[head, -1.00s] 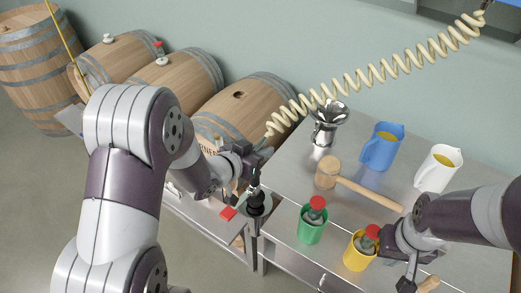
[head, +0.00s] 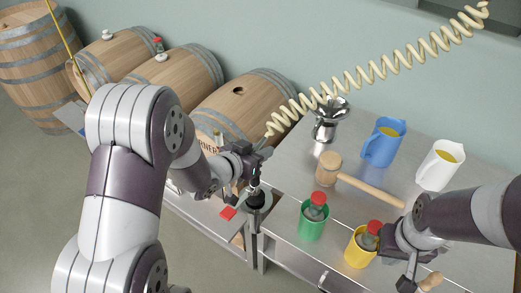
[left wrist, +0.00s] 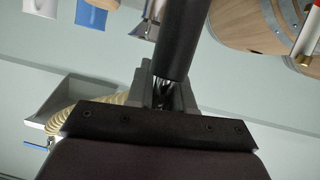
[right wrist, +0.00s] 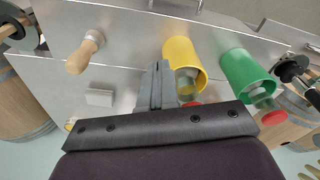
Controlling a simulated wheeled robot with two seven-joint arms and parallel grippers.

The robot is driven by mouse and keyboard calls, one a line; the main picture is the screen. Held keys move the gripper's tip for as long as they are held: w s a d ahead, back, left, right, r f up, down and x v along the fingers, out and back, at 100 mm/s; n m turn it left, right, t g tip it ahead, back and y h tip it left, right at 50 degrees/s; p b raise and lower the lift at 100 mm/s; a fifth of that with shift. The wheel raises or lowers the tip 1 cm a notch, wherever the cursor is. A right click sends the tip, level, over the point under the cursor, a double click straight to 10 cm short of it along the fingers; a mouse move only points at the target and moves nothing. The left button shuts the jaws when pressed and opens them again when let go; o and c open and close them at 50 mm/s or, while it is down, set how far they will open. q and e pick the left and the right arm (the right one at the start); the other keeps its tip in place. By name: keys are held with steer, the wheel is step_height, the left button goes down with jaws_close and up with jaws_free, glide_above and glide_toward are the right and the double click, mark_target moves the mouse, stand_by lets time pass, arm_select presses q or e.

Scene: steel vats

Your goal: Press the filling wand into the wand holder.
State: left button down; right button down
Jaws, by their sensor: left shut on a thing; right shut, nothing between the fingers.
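My left gripper (head: 246,160) is shut on the filling wand (head: 255,180), whose dark handle (left wrist: 182,40) fills the top middle of the left wrist view. A pale coiled hose (head: 345,90) runs from near this gripper to the upper right. The wand's lower part is close above the black wand holder (head: 256,200) at the bench's left corner. I cannot tell whether its tip is inside. The holder also shows at the right edge of the right wrist view (right wrist: 292,68). My right gripper (right wrist: 157,88) is shut and empty, close beside the yellow cup (head: 357,254).
A green cup (head: 310,228) stands between the holder and the yellow cup. Several barrels (head: 180,78) line the wall.

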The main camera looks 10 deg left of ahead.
arm_select(q)
steer(key=shift+f, duration=0.2)
steer(key=c, duration=0.9)
jaws_free()
steer(key=v, duration=1.2)
steer(key=shift+s+a+r, duration=0.15)
steer(key=shift+s+a, duration=0.05)
steer(key=shift+s, duration=0.1)
